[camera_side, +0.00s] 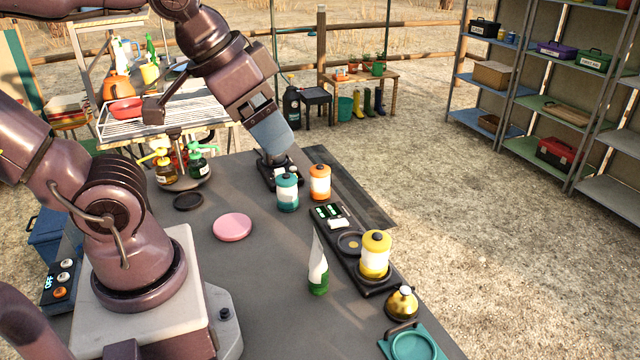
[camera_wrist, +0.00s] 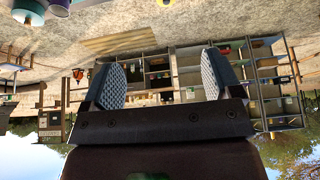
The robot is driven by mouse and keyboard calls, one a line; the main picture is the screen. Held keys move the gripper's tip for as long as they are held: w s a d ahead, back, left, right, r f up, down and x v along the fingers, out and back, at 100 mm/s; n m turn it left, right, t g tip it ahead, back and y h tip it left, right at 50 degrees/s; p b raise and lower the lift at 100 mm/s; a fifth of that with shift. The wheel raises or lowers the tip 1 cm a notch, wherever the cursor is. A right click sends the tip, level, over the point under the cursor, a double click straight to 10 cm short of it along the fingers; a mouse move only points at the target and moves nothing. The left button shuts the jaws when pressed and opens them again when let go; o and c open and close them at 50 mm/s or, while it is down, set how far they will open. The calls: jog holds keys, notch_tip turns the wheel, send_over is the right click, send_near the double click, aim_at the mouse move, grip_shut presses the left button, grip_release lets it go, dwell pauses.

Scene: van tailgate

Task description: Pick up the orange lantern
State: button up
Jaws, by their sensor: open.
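The orange lantern (camera_side: 320,181), with a white middle band and a dark cap, stands upright on the grey work surface in the side view. A teal lantern (camera_side: 287,192) stands close to its left, and a yellow lantern (camera_side: 375,254) stands on a black tray nearer the camera. My gripper (camera_side: 277,152) is behind and left of the orange lantern, apart from it. In the wrist view my gripper (camera_wrist: 165,82) has its two fingers spread with nothing between them. I cannot identify the orange lantern for sure in the wrist view, where lantern-like shapes are cut off at the top left.
A black tray (camera_side: 350,244), a white-and-green bottle (camera_side: 318,270), a brass-coloured round item (camera_side: 402,303) and a teal holder (camera_side: 414,346) line the right side. A pink disc (camera_side: 232,227) and a black ring (camera_side: 188,201) lie left. The middle front surface is clear.

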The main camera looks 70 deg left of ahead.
jog(key=w+a+f+m+g+y, duration=0.1)
jog(key=w+a+f+g+y, duration=0.2)
jog(key=f+g, duration=0.5)
jog(key=m+t+y, duration=0.9)
jog(key=m+y, duration=0.5)
jog(key=m, duration=0.8)
send_over(320, 179)
jog(key=d, duration=0.2)
notch_tip(320, 179, down, 16)
jog(key=shift+n, duration=0.3)
jog(key=f, duration=0.4)
jog(key=s+f, duration=0.1)
jog(key=f, duration=0.1)
jog(key=shift+d+f, duration=0.15)
jog(key=x, duration=0.5)
jog(key=shift+w, duration=0.1)
jog(key=shift+d, duration=0.1)
